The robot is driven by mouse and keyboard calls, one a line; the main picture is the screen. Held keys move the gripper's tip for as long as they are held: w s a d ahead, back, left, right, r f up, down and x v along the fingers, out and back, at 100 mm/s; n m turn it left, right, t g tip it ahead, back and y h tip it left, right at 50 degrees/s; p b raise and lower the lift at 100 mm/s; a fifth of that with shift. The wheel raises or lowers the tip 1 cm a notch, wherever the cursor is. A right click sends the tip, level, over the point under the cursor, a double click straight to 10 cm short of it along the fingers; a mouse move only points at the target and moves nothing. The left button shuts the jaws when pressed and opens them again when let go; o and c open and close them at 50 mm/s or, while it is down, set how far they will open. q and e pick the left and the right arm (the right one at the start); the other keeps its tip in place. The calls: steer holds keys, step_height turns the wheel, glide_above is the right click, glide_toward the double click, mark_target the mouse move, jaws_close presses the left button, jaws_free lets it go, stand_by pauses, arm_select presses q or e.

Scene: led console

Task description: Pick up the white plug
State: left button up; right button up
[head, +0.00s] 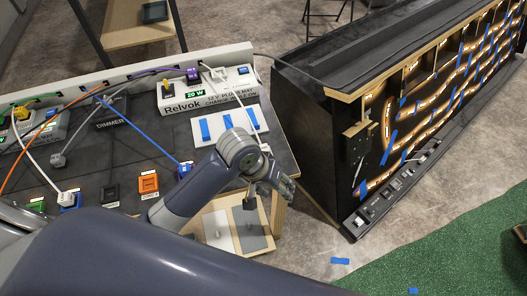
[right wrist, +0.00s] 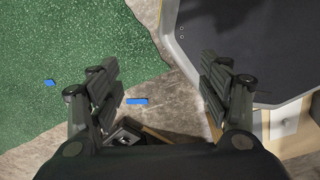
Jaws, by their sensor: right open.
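A white plug (head: 67,198) on a white cable sits at a blue socket near the table's front left edge. Another white plug-like piece (head: 218,74) is on the grey Relvok supply (head: 208,95) at the back of the table; I cannot tell which is meant. My right gripper (head: 272,188) is off the table's right end, well to the right of both. In the right wrist view my right gripper (right wrist: 165,90) is wide open, with nothing between its fingers. My left gripper is not in view.
The table also holds a dimmer (head: 112,112), an orange socket (head: 148,183), a blue plug (head: 185,170) and several cables. The LED console (head: 345,120) is to the right. A green mat (head: 460,250) lies on the floor.

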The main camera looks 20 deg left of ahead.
arm_select(q)
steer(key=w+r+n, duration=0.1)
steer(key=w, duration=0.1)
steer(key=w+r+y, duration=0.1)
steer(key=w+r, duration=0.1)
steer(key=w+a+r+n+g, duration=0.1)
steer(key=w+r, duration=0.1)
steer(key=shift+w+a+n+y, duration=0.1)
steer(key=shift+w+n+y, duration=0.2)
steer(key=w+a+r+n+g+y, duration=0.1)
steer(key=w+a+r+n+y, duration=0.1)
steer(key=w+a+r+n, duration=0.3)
glide_above(264, 149)
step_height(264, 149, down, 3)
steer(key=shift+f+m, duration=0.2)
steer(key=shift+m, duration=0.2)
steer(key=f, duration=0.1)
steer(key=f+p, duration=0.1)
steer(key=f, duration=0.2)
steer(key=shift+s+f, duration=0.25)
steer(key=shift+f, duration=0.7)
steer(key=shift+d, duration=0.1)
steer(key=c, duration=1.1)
arm_select(e)
steer(key=shift+s+r, duration=0.1)
steer(key=shift+r, duration=0.6)
